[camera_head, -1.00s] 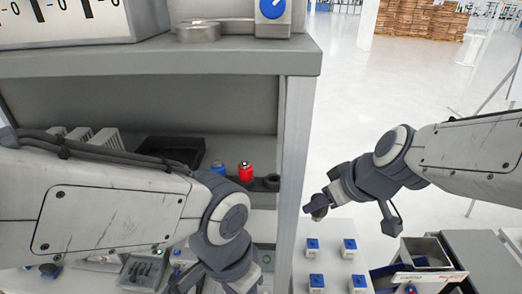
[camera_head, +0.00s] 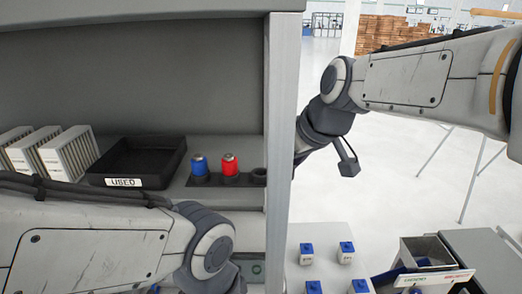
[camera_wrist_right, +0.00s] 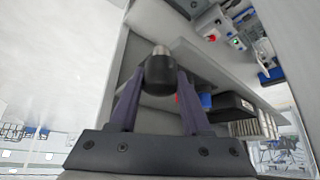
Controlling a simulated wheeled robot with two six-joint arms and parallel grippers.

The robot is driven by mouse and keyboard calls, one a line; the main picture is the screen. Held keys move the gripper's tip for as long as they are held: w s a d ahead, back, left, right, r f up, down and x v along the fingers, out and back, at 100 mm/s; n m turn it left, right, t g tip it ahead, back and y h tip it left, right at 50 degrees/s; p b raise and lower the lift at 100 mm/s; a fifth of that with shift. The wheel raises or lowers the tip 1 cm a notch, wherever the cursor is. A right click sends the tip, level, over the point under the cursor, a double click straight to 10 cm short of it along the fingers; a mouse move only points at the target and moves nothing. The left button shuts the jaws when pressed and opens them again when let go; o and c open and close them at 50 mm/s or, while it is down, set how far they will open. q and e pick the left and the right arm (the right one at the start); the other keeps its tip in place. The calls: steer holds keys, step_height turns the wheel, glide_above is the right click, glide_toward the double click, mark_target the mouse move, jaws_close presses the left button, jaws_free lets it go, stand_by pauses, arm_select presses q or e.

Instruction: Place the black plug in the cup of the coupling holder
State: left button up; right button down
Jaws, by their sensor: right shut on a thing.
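The black plug (camera_wrist_right: 160,72), with a metal tip, is held between the two fingers of my right gripper (camera_wrist_right: 158,84). In the head view, the post hides that gripper and the plug. The dark coupling holder (camera_head: 244,183) lies on the shelf. A blue coupling (camera_head: 199,165) and a red coupling (camera_head: 229,164) stand upright in it. Its right-hand cup (camera_head: 259,173) looks empty, close to the post. In the right wrist view, bits of red and blue show beyond the right finger, and the plug is apart from them. My left gripper is out of view.
A grey upright post (camera_head: 281,140) stands between the holder and my right arm. A black tray marked USED (camera_head: 138,183) and white slotted blocks (camera_head: 65,153) are left of the holder. Several blue-topped blocks (camera_head: 346,252) stand on a white surface below.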

steer(key=w+a+p, duration=0.1)
steer(key=w, duration=0.1)
steer(key=w+a+p, duration=0.1)
steer(key=w+a, duration=0.1)
steer(key=w, duration=0.1)
steer(key=w+a+p, duration=0.2)
steer(key=w, duration=0.1)
steer(key=shift+a, duration=0.1)
steer(key=shift+w+f+b, duration=0.1)
steer(key=shift+f+b, duration=1.6)
steer(key=shift+f, duration=0.4)
steer(key=shift+c, duration=1.8)
jaws_free()
steer(key=shift+r, duration=0.1)
steer(key=shift+r+p, duration=0.3)
steer(key=shift+p, duration=0.1)
steer(key=shift+s+r+b, duration=0.2)
steer(key=shift+r+b, duration=0.1)
steer(key=shift+b, duration=0.05)
steer(key=b+v, duration=0.2)
steer(key=v, duration=0.9)
